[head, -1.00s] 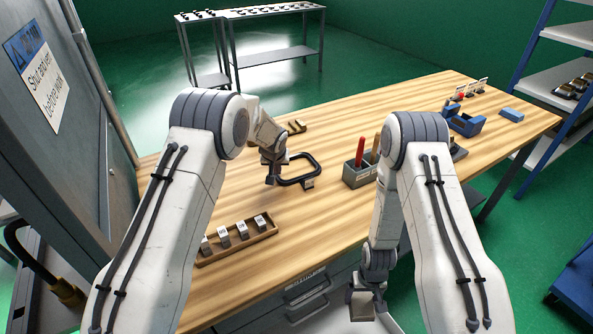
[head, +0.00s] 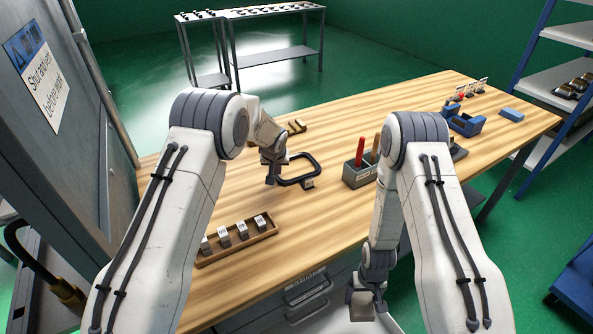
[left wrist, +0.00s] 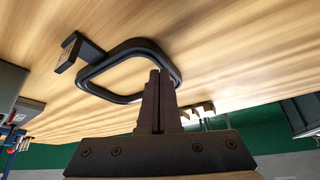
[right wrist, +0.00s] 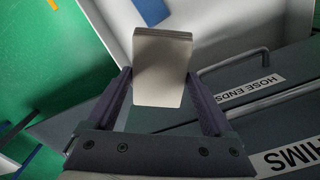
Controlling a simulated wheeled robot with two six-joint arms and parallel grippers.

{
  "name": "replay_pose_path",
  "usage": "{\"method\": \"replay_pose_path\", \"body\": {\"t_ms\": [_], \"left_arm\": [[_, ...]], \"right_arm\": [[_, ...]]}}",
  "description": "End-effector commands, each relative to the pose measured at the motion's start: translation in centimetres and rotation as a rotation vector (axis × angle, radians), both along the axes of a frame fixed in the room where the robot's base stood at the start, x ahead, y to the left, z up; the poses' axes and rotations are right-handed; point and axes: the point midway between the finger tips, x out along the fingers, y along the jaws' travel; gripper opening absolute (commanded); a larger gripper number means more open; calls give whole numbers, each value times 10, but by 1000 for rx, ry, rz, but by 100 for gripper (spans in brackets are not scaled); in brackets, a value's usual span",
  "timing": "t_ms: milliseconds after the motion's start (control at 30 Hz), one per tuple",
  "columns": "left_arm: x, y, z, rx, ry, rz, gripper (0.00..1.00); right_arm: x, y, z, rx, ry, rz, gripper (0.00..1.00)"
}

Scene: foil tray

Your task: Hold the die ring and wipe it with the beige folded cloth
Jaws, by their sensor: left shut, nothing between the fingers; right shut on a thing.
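The die ring (head: 299,181) is a dark rounded-square loop lying on the wooden bench, with a small tagged block (head: 307,184) at its near side. My left gripper (head: 271,178) is at the ring's left side. In the left wrist view its fingers (left wrist: 158,100) are shut together with nothing between them, overlapping the ring's edge (left wrist: 110,97) in the picture; whether they touch it I cannot tell. My right gripper (head: 362,300) hangs low in front of the bench. In the right wrist view it is shut on the beige folded cloth (right wrist: 163,70).
A wooden tray (head: 238,243) with several labelled blocks stands at the near left of the bench. A grey holder (head: 360,173) with red and brown handles stands in the middle. Labelled drawers (head: 307,289) are below the front edge, near the right gripper. Blue items (head: 466,124) lie far right.

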Motion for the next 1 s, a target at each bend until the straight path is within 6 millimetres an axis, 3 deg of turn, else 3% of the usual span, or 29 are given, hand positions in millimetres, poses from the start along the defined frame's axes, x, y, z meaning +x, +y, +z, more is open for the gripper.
{"method": "replay_pose_path", "body": {"t_ms": [1000], "left_arm": [[0,0,-10,0,0,0,0]], "right_arm": [[0,0,-10,0,0,0,42]]}}
